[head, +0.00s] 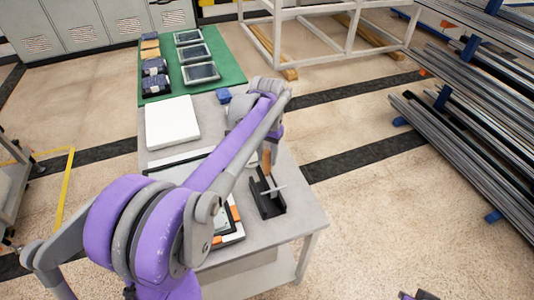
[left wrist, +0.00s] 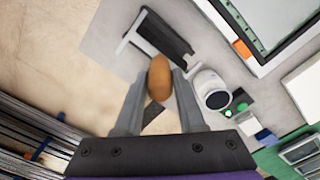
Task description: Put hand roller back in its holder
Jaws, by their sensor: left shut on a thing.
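The hand roller has a brown wooden handle (head: 266,161), which also shows in the left wrist view (left wrist: 159,78). My left gripper (head: 270,147) is shut on the handle from above; its two grey fingers close around it in the left wrist view (left wrist: 160,95). The dark holder (head: 270,209) is on the near right part of the table, just below the handle in the head view. It also shows beyond the handle in the left wrist view (left wrist: 172,42). A pale thin bar crosses over the holder. I cannot tell whether the roller touches the holder.
The grey table (head: 300,213) carries a white block (head: 172,122), a framed panel partly hidden by my arm, and a blue item (head: 223,96). A green mat (head: 221,68) with screens lies behind. Metal bar racks stand at right. A small part of my right arm shows at the bottom edge.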

